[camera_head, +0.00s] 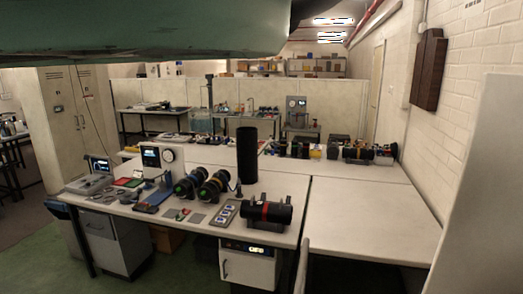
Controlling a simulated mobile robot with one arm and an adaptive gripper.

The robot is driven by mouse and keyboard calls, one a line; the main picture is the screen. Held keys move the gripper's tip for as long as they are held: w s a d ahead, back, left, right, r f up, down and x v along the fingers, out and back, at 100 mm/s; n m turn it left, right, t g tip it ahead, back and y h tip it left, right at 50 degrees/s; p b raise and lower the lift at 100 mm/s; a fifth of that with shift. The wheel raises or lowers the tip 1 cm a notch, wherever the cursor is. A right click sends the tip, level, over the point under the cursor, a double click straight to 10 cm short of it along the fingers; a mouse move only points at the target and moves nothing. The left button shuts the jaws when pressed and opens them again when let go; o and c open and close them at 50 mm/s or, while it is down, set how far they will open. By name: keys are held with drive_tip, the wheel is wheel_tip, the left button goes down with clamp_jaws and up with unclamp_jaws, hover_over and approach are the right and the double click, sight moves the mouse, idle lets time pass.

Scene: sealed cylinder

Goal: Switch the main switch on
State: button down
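I cannot single out the main switch for certain at this size. A white unit (248,266) with a black front strip and a lit yellowish display (256,250) hangs below the front edge of the table. A small panel with several blue-and-white round or square inserts (228,212) lies on the table above it. A black cylinder with a red band (265,211) lies on a stand just right of that panel. My gripper is not in view. A large blurred teal shape, which I take to be part of my own arm, covers the top left.
The white table (360,215) is bare on its right half. A tall black cylinder (247,155) stands mid-table, with two dark banded cylinders (202,184) before it. Instruments crowd the left end. A pale surface blocks the right edge. Green floor (185,275) shows in front.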

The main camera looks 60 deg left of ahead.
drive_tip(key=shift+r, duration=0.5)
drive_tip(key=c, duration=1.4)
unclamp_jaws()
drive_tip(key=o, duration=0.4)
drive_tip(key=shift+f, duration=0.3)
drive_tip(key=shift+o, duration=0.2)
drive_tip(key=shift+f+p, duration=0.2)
drive_tip(key=shift+p, duration=0.15)
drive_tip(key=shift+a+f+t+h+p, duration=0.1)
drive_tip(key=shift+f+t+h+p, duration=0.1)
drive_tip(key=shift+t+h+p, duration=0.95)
drive_tip(key=p, duration=0.4)
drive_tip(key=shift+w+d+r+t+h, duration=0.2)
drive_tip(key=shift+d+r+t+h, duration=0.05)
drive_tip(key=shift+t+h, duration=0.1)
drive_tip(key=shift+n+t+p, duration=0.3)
drive_tip(key=shift+p, duration=0.85)
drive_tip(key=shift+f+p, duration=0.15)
drive_tip(key=shift+p, duration=1.05)
